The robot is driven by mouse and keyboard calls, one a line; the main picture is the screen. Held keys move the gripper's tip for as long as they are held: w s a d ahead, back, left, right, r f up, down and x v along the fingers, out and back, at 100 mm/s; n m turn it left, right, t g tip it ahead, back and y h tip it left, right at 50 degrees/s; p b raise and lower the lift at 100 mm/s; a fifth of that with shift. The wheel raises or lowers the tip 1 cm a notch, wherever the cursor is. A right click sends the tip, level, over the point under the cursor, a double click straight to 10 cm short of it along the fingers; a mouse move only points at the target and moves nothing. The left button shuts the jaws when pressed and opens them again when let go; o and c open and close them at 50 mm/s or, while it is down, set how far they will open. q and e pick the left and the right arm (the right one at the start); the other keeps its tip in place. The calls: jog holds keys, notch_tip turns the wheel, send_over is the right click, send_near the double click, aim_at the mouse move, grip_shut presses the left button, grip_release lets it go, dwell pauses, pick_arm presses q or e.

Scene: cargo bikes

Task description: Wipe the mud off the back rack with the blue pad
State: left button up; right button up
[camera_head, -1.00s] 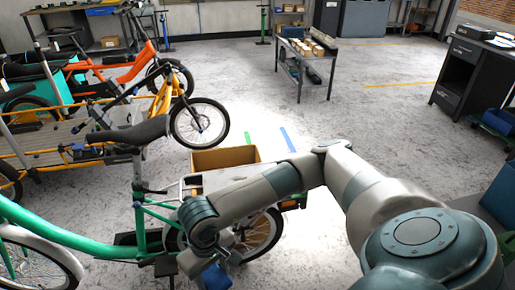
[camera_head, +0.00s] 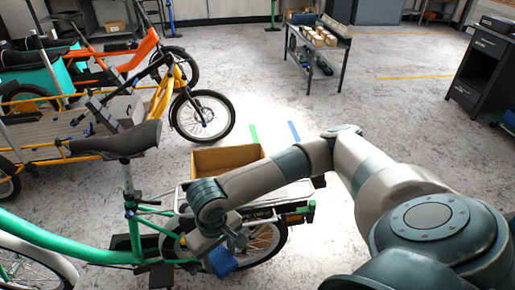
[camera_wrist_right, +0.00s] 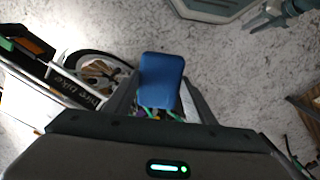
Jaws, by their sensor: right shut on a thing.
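My right gripper (camera_head: 231,243) is shut on the blue pad (camera_head: 222,261), which hangs below it in front of the green bike's rear wheel. In the right wrist view the pad (camera_wrist_right: 161,80) sits between the fingers (camera_wrist_right: 158,108). The back rack (camera_head: 294,194) is the pale flat carrier over that wheel. My right forearm crosses in front of it and hides part of its top. The pad is apart from the rack top, out to its near side and lower. In the wrist view the rack's side (camera_wrist_right: 65,92) lies to the left. No mud can be made out. My left gripper is not in view.
An open cardboard box (camera_head: 226,158) stands just behind the rack. The green bike's saddle (camera_head: 117,140) rises to the left of it. A yellow cargo bike (camera_head: 201,115) stands beyond. The floor right of the rack is clear as far as a small table (camera_head: 318,50).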

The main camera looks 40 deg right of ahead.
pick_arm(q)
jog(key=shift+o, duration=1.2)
pick_arm(e)
jog(key=shift+w+d+m, duration=0.3)
jog(key=shift+w+m, duration=0.1)
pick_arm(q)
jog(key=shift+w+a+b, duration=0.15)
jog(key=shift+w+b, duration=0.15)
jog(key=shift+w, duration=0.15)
pick_arm(e)
jog(key=w+d+r+m, duration=0.1)
jog(key=w+d+m, duration=0.4)
jog(key=d+m, duration=0.4)
jog(key=w+d+r+m, duration=0.1)
jog(key=w+d+m, duration=0.4)
jog(key=d+m, duration=0.4)
jog(key=w+d+r+m, duration=0.2)
jog(key=w+d+m, duration=0.3)
jog(key=d+m, duration=0.4)
jog(key=shift+w+d+m, duration=0.2)
jog(key=shift+d+m, duration=0.05)
jog(key=shift+m, duration=1.85)
jog(key=shift+f, duration=0.1)
